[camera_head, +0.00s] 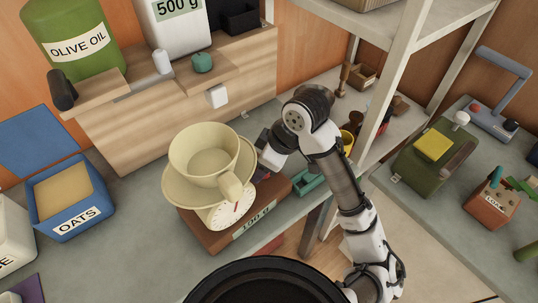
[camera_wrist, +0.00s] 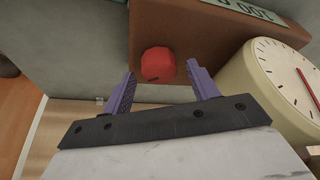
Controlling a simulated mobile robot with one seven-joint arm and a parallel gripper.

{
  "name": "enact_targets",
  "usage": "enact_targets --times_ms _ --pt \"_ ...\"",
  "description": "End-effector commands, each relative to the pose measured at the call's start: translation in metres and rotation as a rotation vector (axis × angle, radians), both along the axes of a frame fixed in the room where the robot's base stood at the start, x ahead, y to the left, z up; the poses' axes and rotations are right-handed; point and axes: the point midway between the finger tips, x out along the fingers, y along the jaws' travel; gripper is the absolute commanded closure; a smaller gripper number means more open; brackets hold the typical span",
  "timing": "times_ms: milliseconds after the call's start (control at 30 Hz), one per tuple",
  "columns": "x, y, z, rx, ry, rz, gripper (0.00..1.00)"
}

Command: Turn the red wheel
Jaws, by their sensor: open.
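The red wheel (camera_wrist: 158,64) is a small faceted knob on the side of the brown scale body (camera_wrist: 205,28) in the wrist view. My gripper (camera_wrist: 160,70) is open, its two purple fingers on either side of the wheel with gaps showing. In the head view my gripper (camera_head: 266,152) is at the right side of the scale (camera_head: 215,240), and I cannot make out the wheel there. The scale has a white dial (camera_head: 232,212) with a red pointer, and a "100 g" label. A large cream cup (camera_head: 205,155) on a saucer (camera_head: 178,188) sits on top.
A blue oats box (camera_head: 70,222) stands to the left on the grey counter. A wooden unit with an olive oil can (camera_head: 75,45) and a 500 g container (camera_head: 178,28) is behind. A pale shelf post (camera_head: 395,85) stands right of my arm. A small green tray (camera_head: 308,182) lies nearby.

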Motion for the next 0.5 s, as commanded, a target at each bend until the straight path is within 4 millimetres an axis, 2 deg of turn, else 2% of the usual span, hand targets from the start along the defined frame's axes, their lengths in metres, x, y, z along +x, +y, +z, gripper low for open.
enact_targets --times_ms 167,500 --pt "-0.002 -0.008 0.019 -0.004 -0.004 0.000 0.41" --pt "-0.014 -0.034 0.087 -0.005 -0.003 -0.001 0.41"
